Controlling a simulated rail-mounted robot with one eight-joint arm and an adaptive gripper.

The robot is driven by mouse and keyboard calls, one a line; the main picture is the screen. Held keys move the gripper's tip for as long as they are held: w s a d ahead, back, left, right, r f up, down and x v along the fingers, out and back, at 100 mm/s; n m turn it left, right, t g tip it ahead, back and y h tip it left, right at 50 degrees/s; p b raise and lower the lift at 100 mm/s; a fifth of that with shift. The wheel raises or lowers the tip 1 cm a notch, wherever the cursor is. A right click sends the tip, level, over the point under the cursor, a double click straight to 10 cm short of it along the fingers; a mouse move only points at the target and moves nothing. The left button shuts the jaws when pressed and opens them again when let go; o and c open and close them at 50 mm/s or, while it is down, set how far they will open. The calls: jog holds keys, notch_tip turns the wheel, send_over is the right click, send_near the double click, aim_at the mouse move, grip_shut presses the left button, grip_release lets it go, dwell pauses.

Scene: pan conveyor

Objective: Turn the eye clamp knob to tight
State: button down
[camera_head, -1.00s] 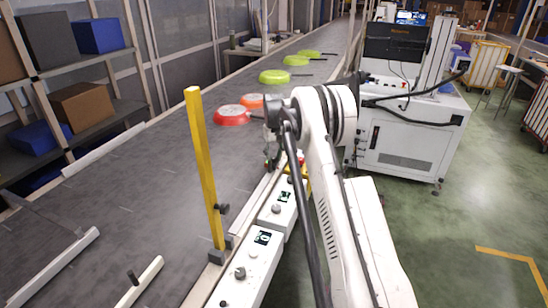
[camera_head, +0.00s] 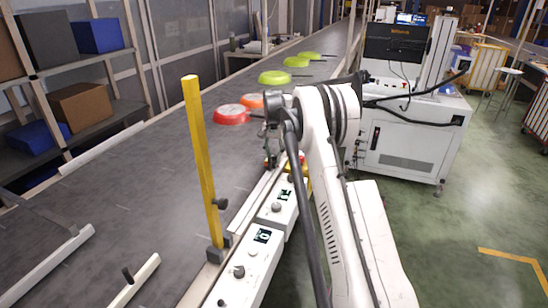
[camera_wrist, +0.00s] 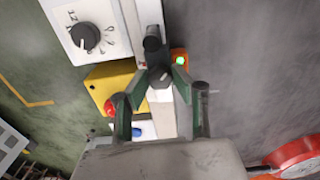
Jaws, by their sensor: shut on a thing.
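In the wrist view my gripper (camera_wrist: 160,76) is shut on the eye clamp knob (camera_wrist: 160,79), a small dark grey knob between the green-padded fingertips. An orange sensor block (camera_wrist: 180,60) with a lit green lamp is just right of the fingertips. A dark cylindrical post (camera_wrist: 152,43) stands just beyond them. In the head view my gripper (camera_head: 271,160) is low at the conveyor's right edge, and my arm hides most of it. The knob's turn angle cannot be read.
A white control box with a black dial (camera_wrist: 86,37), a yellow box (camera_wrist: 108,86) and a red button (camera_wrist: 110,106) are close to my gripper. A yellow post (camera_head: 202,160) rises nearer the camera. Red pans (camera_head: 231,115) and green pans (camera_head: 275,77) lie on the dark belt (camera_head: 140,185).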

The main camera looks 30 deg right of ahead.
aim_at(274, 156)
jog(key=m+b, duration=0.1)
jog(key=m, duration=0.3)
jog(key=shift+m, duration=2.2)
jog(key=c, duration=1.4)
grip_release()
jog(key=shift+c, duration=0.2)
notch_tip(274, 156, up, 12)
